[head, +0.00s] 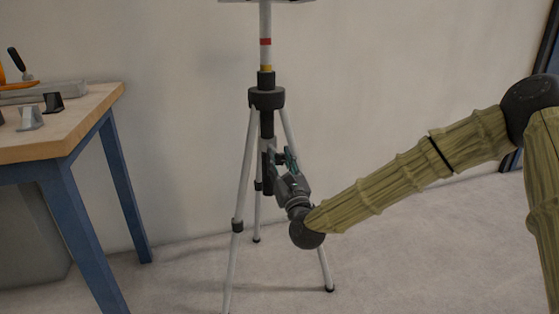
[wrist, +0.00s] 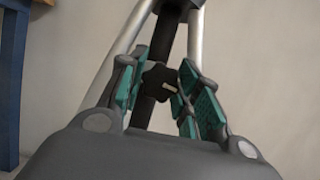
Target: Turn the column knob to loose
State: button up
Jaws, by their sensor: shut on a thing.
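The column knob (wrist: 156,78) is a small black lobed knob with a pale mark on its face. It sits on the dark centre column (wrist: 166,40) of a tripod, between my fingers in the wrist view. My gripper (head: 283,160) is shut on the knob, with its teal pads on either side. In the head view the gripper reaches the column from the lower right and hides the knob. The tripod (head: 267,98) stands upright on pale legs, with a black collar and a red band on its upper pole. I cannot read any loose or tight label.
A wooden-topped table (head: 70,122) with blue legs stands at the left, holding clamps and other tools. Tripod legs (head: 242,190) spread around the gripper. A plain wall is close behind. The floor at the lower right is clear.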

jog(key=shift+r, duration=0.1)
jog(key=n+g+y+p, duration=0.1)
jog(key=n+y+p, duration=0.1)
jog(key=n+p, duration=0.1)
jog(key=shift+d+r+n, duration=0.1)
jog(key=shift+r+n, duration=0.05)
jog(key=shift+n, duration=0.45)
jog(key=n+g+y+p, duration=0.1)
jog(key=n+p, duration=0.1)
jog(key=n, duration=0.1)
jog(key=shift+n+y+p, duration=0.3)
jog(key=shift+n+p, duration=0.05)
jog(key=shift+n, duration=0.05)
jog(key=n+g+p, duration=0.1)
jog(key=n+p, duration=0.1)
jog(key=n, duration=0.1)
jog(key=n+g+y+p, duration=0.1)
jog(key=n+p, duration=0.2)
jog(key=shift+r+g+y, duration=0.1)
jog(key=shift+g+y, duration=0.2)
jog(key=n+g+p, duration=0.2)
jog(key=n+p, duration=0.5)
jog(key=p, duration=0.1)
jog(key=n+g+h+p, duration=0.1)
jog(key=n, duration=0.1)
jog(key=shift+f+n+g+p, duration=0.2)
jog(key=shift+n+g+p, duration=0.1)
jog(key=shift+p, duration=0.05)
jog(key=shift+f, duration=0.1)
